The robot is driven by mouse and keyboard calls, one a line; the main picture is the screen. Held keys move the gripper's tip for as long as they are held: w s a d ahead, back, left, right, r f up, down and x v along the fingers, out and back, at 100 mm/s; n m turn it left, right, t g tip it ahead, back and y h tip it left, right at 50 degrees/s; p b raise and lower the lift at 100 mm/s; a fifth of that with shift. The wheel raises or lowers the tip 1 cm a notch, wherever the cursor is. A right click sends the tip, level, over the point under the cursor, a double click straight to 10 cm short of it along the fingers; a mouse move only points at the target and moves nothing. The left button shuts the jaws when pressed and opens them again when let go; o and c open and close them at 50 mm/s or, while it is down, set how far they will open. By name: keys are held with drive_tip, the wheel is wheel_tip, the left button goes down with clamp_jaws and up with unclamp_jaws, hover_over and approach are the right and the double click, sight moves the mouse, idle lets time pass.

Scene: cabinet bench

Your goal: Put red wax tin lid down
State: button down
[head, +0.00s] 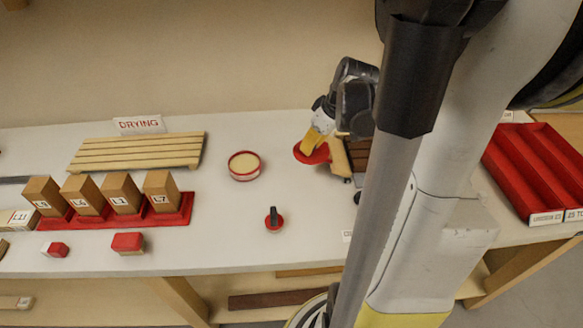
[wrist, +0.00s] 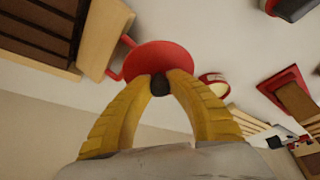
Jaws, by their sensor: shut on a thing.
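The red wax tin lid (head: 312,155) is a flat red disc held by my gripper (head: 318,143), to the right of the open tin. In the wrist view my gripper (wrist: 165,82) has its yellow fingers closed on a dark knob at the middle of the lid (wrist: 158,58). The lid is near the edge of a wooden thing; I cannot tell whether it touches the bench. The red-rimmed wax tin (head: 244,166) stands open on the bench with pale wax inside. It also shows in the wrist view (wrist: 213,82), right of the lid.
Left of the tin are a slatted drying rack (head: 137,152) and labelled wooden blocks (head: 122,194) in a red tray. A small red-based, dark-handled thing (head: 274,218) stands in front of the tin. Red bins (head: 530,165) are at right. Bench between tin and lid is clear.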

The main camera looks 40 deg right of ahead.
drive_tip(key=b, duration=0.2)
hover_over(284, 166)
drive_tip(key=s, duration=0.1)
wheel_tip(284, 166, down, 4)
drive_tip(key=shift+d+f, duration=0.1)
drive_tip(key=shift+f, duration=0.1)
drive_tip(key=shift+f+b, duration=1.25)
drive_tip(key=shift+f, duration=0.65)
drive_tip(key=shift+s, duration=0.1)
drive_tip(key=shift+f, duration=0.2)
drive_tip(key=c, duration=1.3)
unclamp_jaws()
drive_tip(key=shift+c, duration=0.2)
drive_tip(key=shift+r, duration=0.1)
